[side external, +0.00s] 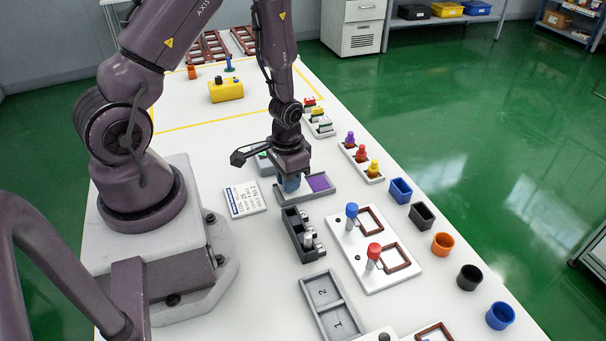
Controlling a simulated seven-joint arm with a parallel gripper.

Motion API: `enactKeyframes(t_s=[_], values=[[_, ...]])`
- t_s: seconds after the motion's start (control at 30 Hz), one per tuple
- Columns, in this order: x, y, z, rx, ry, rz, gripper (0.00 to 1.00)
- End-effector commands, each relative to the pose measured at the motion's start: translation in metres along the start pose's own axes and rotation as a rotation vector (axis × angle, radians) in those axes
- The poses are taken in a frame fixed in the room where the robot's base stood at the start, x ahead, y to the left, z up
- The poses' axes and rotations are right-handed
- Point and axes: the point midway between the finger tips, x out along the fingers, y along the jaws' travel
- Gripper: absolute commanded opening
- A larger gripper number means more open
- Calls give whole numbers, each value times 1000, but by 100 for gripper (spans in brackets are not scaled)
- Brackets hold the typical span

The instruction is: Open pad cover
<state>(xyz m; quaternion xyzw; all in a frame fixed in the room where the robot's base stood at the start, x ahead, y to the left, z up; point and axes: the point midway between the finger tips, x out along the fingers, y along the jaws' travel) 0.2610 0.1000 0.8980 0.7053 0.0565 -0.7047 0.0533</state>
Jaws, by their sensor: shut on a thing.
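A grey pad tray (324,193) lies on the white table in the middle of the side external view. A purple pad surface (320,182) shows bare in its right part. A blue-grey piece (290,184), which looks like the raised part of the pad cover, stands over the tray's left part. My gripper (290,178) points down onto this piece and is shut on it. The gripper's body hides the top of the piece and part of the tray, so the finger contact is not clear.
A white label card (245,198) lies left of the tray. A dark holder (298,235) stands just in front. A rack with coloured knobs (361,160) and a white board with stamps (373,246) are to the right. Several cups line the right edge.

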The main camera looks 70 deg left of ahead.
Motion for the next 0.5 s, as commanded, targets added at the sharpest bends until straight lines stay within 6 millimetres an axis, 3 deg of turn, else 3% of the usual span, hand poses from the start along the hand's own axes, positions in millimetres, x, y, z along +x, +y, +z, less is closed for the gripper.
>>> enactKeyframes(t_s=[0.27,0.3,0.37,0.4,0.5], values=[[0,0,2,0,-3,0,0],[0,0,2,0,-3,0,25],[0,0,2,0,-3,0,38],[0,0,2,0,-2,0,44],[0,0,1,0,-2,0,44]])
